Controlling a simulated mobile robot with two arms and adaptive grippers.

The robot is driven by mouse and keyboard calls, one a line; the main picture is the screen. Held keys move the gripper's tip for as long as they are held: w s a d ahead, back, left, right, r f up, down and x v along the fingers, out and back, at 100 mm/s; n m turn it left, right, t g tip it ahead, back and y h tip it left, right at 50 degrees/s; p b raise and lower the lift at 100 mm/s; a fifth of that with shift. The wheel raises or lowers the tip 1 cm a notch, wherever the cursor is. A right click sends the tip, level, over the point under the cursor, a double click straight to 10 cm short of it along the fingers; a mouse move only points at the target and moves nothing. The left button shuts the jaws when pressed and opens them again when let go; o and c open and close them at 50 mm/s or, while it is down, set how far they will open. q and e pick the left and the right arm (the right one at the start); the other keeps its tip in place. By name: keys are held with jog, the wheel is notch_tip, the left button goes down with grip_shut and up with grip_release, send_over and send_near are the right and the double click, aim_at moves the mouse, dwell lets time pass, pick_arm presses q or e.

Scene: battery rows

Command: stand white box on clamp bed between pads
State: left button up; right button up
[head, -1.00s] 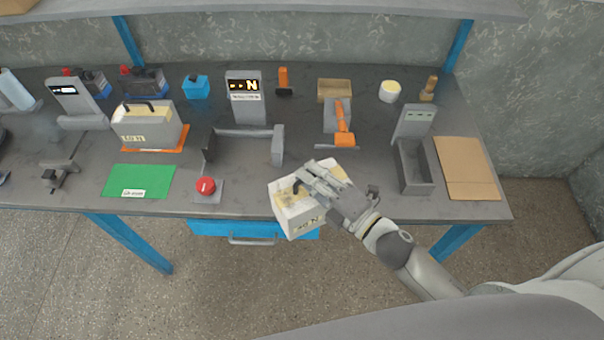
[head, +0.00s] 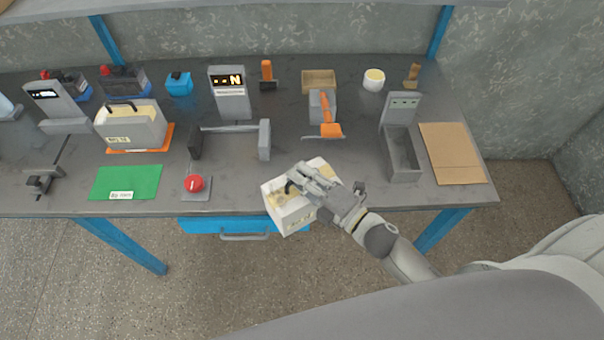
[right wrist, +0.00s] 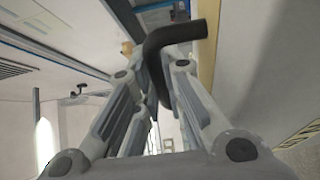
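The white box (head: 284,213), with a cream top and a dark handle, is at the bench's front edge, tilted in the picture. My right gripper (head: 300,180) is over its top, shut on the handle. In the right wrist view the black handle (right wrist: 172,38) passes between the fingers (right wrist: 150,95). The clamp bed (head: 228,154) lies behind and left of the box, empty between a dark left pad (head: 195,143) and a grey right pad (head: 264,139). A grey display post (head: 230,93) reading N stands behind it. My left gripper is not in view.
A red button (head: 194,184) sits in front of the bed. A grey box (head: 135,130) on an orange mat and a green mat (head: 126,182) are left. An orange-handled tool (head: 326,115), a grey trough (head: 403,160) and brown cardboard (head: 452,153) are right. A blue drawer (head: 200,225) hangs below.

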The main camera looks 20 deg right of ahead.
jog(key=o, duration=0.4)
jog(key=shift+r, duration=0.2)
jog(key=shift+s+d+f, duration=0.1)
jog(key=shift+s+f, duration=0.1)
jog(key=shift+s, duration=0.1)
jog(key=b+v, duration=0.3)
jog(key=v, duration=0.8)
jog(key=shift+s+r, duration=0.2)
jog(key=shift+d, duration=0.1)
